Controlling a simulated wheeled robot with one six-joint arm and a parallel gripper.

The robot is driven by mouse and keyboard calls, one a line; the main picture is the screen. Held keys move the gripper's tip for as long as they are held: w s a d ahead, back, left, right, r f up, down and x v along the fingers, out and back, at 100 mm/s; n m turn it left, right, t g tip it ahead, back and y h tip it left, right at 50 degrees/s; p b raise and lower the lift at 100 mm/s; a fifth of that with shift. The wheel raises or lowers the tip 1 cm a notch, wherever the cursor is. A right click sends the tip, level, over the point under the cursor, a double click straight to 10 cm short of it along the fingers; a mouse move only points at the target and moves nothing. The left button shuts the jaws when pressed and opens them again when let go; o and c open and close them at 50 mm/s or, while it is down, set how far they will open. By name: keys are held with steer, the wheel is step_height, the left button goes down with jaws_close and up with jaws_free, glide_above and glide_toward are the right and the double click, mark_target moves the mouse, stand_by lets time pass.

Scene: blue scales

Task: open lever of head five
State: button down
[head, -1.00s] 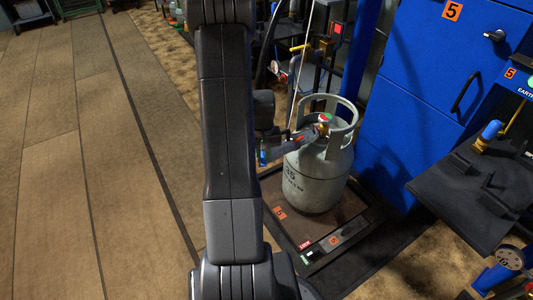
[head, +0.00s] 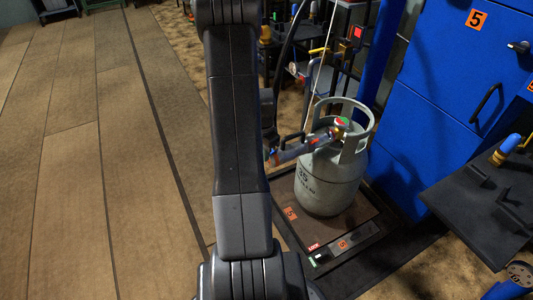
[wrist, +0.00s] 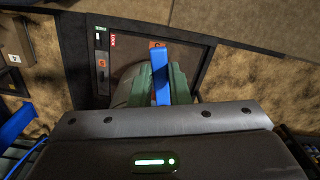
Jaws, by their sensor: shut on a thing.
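The grey gas cylinder (head: 325,185) stands upright on the scale of station five. The filling head (head: 308,147) sits at its valve, inside the collar, with a red part showing. A blue lever (wrist: 161,84) shows in the wrist view, directly in front of my gripper (wrist: 160,99). My gripper is shut on the lever; its fingertips are mostly hidden by its own housing. In the head view my arm covers most of the gripper, and only a small blue piece (head: 271,154) shows at the head's left end.
The scale platform (head: 300,228) carries orange five labels and a small control strip (head: 342,243) at its front. A blue cabinet (head: 455,85) stands behind on the right, and a dark side table (head: 480,215) stands right of the scale. Open floor lies to the left.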

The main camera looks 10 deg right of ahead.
steer(key=shift+w+a+m, duration=0.2)
steer(key=shift+w+m, duration=0.15)
steer(key=shift+m, duration=0.35)
steer(key=shift+w+a+m, duration=0.15)
steer(key=shift+w+m, duration=0.15)
steer(key=shift+m, duration=0.4)
steer(key=shift+w, duration=0.1)
steer(key=c, duration=1.4)
jaws_free()
steer(key=shift+o, duration=0.2)
step_height(320, 180, up, 14)
steer(key=p, duration=0.3)
steer(key=shift+f, duration=0.2)
